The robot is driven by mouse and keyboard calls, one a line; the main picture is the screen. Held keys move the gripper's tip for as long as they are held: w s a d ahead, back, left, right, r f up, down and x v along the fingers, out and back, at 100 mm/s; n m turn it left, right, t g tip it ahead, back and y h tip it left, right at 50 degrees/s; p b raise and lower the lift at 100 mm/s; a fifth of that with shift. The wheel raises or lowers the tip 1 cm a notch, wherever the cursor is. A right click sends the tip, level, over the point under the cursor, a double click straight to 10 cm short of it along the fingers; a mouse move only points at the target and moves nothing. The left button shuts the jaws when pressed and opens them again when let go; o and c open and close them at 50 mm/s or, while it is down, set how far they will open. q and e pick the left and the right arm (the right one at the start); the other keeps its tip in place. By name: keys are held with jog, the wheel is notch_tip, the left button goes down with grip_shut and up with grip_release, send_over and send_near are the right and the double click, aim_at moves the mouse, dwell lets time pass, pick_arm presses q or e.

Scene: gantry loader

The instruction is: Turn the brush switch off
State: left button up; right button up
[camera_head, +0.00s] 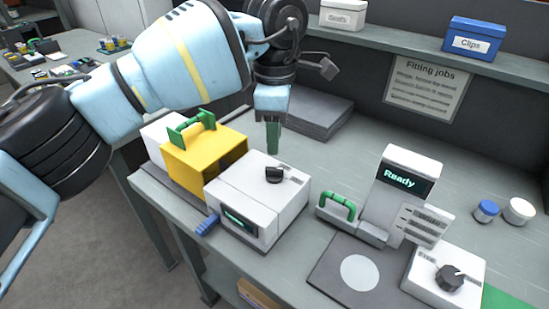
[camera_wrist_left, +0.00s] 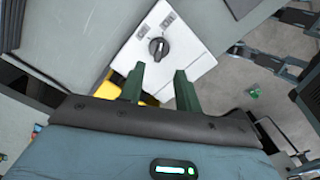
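A white box (camera_head: 257,204) stands on the bench with a black rotary knob (camera_head: 275,175) on its top. In the left wrist view the knob (camera_wrist_left: 158,47) sits on a white top face (camera_wrist_left: 190,60) with two small labels, too small to read. I cannot tell from any lettering whether this is the brush switch. My left gripper (camera_head: 273,150) points down above and just behind the knob. Its green fingers are apart and empty in the left wrist view (camera_wrist_left: 157,82), with the knob beyond their tips, not touched. My right gripper is not in view.
A yellow box (camera_head: 190,170) with a green handle adjoins the white box. A second white box with a dark knob (camera_head: 449,277) stands at the front right. A "Ready" display unit (camera_head: 400,185) and a green-handled part (camera_head: 338,205) stand between. Bench behind is mostly clear.

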aim_at(274, 168)
pick_arm(q)
notch_tip(274, 168, down, 7)
jog(key=shift+w+f, duration=0.1)
jog(key=shift+f, duration=0.05)
dwell(0.4)
grip_shut()
